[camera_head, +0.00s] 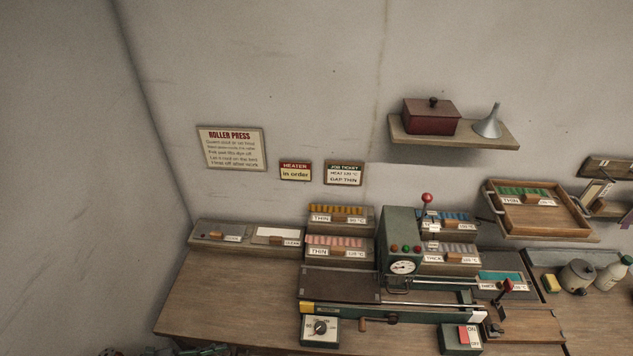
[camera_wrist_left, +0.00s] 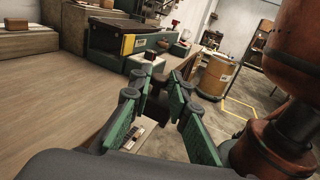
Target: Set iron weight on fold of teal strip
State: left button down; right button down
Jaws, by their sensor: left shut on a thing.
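My left gripper (camera_wrist_left: 160,80) shows in the left wrist view with its two green fingers around a small dark piece (camera_wrist_left: 156,88). The piece looks like the iron weight, but the fingers hide much of it. In the head view only dark green and reddish parts, probably of my left arm, show at the bottom left edge. A teal strip (camera_head: 500,276) lies in a tray marked THICK, to the right of the press. I cannot make out a fold in it. My right gripper is not in view.
The green roller press (camera_head: 398,240) stands mid-bench with a dial, a crank and red-knobbed levers. Boxes of coloured strips (camera_head: 335,247) line the back. The bare bench (camera_head: 235,295) is free at the left. A wooden tray (camera_head: 540,214) sits at the right.

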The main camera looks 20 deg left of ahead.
pick_arm(q)
jog(key=w+d+r+n+t+y, duration=0.3)
jog(key=w+d+r+n+y, duration=0.2)
jog(key=w+d+y, duration=0.2)
jog(key=w+d+r+n+t+y, duration=0.4)
jog(key=w+d+r+n+y, duration=0.1)
jog(key=w+d, duration=0.4)
jog(key=w+r+y, duration=0.1)
jog(key=y, duration=0.1)
jog(key=shift+n+y, duration=0.3)
jog(key=shift+n, duration=0.1)
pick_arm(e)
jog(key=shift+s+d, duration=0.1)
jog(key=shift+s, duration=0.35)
pick_arm(q)
jog(key=shift+f, duration=0.1)
